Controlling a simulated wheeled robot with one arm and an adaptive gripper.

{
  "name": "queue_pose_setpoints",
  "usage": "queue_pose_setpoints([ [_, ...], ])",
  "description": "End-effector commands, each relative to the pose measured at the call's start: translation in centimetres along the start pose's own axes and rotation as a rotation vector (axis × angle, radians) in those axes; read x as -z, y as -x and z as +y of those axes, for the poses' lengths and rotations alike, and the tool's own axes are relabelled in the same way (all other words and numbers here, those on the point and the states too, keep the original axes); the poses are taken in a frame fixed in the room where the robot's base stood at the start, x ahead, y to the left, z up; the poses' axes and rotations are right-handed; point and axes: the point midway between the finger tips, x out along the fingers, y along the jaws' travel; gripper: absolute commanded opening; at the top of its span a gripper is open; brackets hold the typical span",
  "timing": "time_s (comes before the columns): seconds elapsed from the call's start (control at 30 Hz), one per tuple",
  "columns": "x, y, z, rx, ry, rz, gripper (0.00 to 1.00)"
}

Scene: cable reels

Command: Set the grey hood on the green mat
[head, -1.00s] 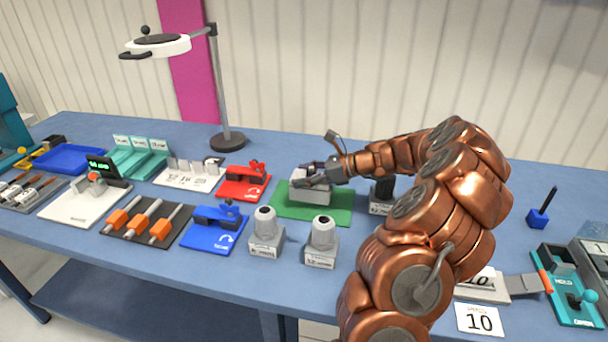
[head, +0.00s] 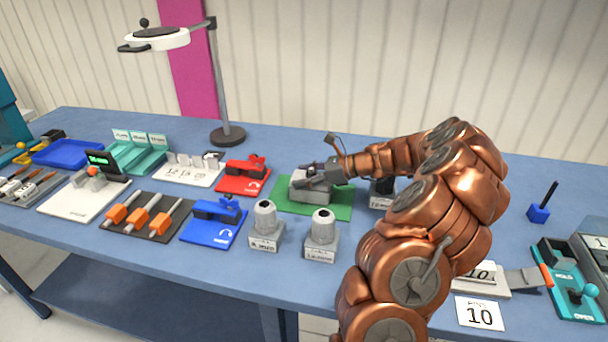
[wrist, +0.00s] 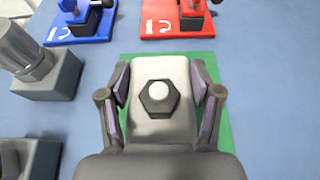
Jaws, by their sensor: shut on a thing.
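The grey hood (head: 311,188) is a light box-like piece at the green mat, seen in the head view. In the wrist view the hood (wrist: 160,122) shows from above, with a dark hexagonal knob and pale round top. My gripper (head: 318,176) is shut on the hood, with one finger on each side in the wrist view (wrist: 159,105). The green mat (head: 340,212) lies under and around the hood; its edge also shows in the wrist view (wrist: 223,128). I cannot tell whether the hood's underside touches the mat.
A red fixture (head: 243,176) and a blue fixture (head: 214,224) stand left of the mat. Two grey capped units, one left (head: 265,227) and one right (head: 321,236), stand in front of it. A lamp (head: 228,134) stands behind.

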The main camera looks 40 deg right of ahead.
Motion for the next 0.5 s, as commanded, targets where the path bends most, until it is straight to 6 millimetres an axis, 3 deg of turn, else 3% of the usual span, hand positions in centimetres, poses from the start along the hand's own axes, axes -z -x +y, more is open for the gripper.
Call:
queue_pose_setpoints([
  [0.17,0.01,-0.01,0.02,0.000,0.000,0.000,0.19],
  [0.2,0.01,-0.01,0.02,0.000,0.000,0.000,0.67],
  [0.43,0.03,-0.01,0.02,0.000,-0.001,0.000,0.91],
  [0.5,0.03,0.00,0.01,0.000,-0.001,0.000,0.93],
])
